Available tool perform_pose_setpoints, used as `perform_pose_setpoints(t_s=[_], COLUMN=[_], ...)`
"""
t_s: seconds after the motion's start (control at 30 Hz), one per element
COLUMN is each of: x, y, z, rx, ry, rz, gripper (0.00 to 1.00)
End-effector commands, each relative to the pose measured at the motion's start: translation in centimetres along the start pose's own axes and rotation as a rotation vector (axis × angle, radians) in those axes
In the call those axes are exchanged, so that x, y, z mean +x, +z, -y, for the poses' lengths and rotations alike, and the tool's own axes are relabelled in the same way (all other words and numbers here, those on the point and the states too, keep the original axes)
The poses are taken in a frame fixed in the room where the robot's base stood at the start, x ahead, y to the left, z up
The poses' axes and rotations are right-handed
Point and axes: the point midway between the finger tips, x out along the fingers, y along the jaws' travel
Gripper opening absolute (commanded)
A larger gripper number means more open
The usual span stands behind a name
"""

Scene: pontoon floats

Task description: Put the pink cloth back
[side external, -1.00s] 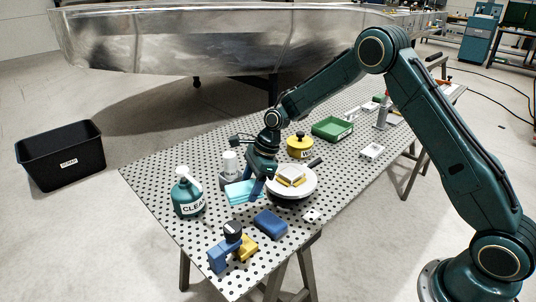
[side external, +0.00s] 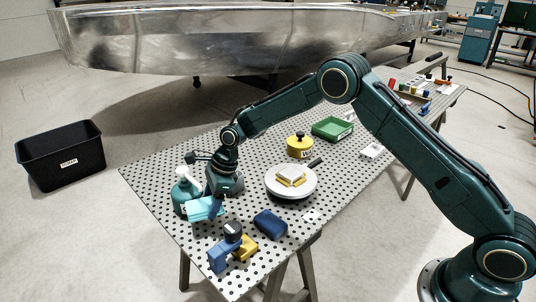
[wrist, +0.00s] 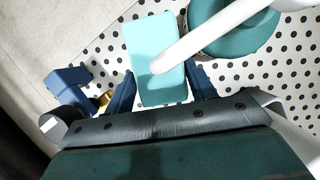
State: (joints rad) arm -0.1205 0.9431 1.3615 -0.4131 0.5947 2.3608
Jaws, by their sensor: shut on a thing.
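No pink cloth shows in any view. My gripper (side external: 213,192) is shut on a light turquoise folded cloth or block (side external: 203,209), near the left front of the perforated table. In the wrist view the turquoise piece (wrist: 150,40) sits between my two dark blue fingers (wrist: 160,88). A teal spray bottle (side external: 180,197) with a white nozzle stands close behind and left of it. In the wrist view the white nozzle (wrist: 215,35) crosses over the turquoise piece; I cannot tell whether they touch.
A black bin (side external: 42,160) is on the floor.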

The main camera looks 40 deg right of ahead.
Motion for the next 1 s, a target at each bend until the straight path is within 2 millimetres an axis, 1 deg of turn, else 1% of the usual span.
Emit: perform_pose_setpoints(t_s=[0.17,0.4,0.5,1.0], x=[0.7,3.3,4.0,4.6], y=[-0.3,-1.4,-1.7,-1.9], z=[0.0,0.0,0.0,0.0], rx=[0.000,0.001,0.000,-0.001], ry=[0.001,0.002,0.000,0.000], rz=[-0.001,-0.002,-0.001,-0.001], gripper=[0.31,0.31,0.31,0.31])
